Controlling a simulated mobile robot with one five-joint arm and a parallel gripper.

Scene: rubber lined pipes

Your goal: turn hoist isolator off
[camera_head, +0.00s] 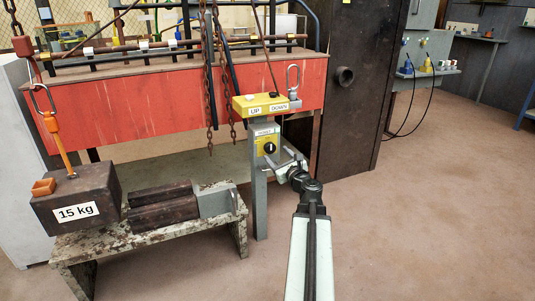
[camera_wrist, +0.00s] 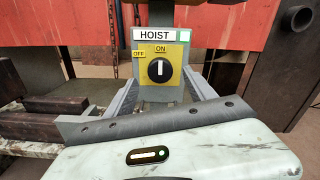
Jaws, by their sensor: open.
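The hoist isolator is a black rotary knob (camera_wrist: 160,70) on a yellow plate, under a white HOIST label (camera_wrist: 154,34). Its white mark stands upright, pointing at ON; OFF is at the plate's upper left. In the head view the isolator (camera_head: 270,148) sits on a grey post below the yellow UP/DOWN box (camera_head: 261,106). My gripper (camera_head: 283,158) is just in front of the isolator. In the wrist view its fingers (camera_wrist: 161,84) are spread to the left and right of the knob, open and empty. I cannot tell that either finger touches the knob.
Rusty chains (camera_head: 208,90) hang before the red table (camera_head: 140,100). A dark panel with a pipe stub (camera_head: 344,77) stands at right. The right floor is clear.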

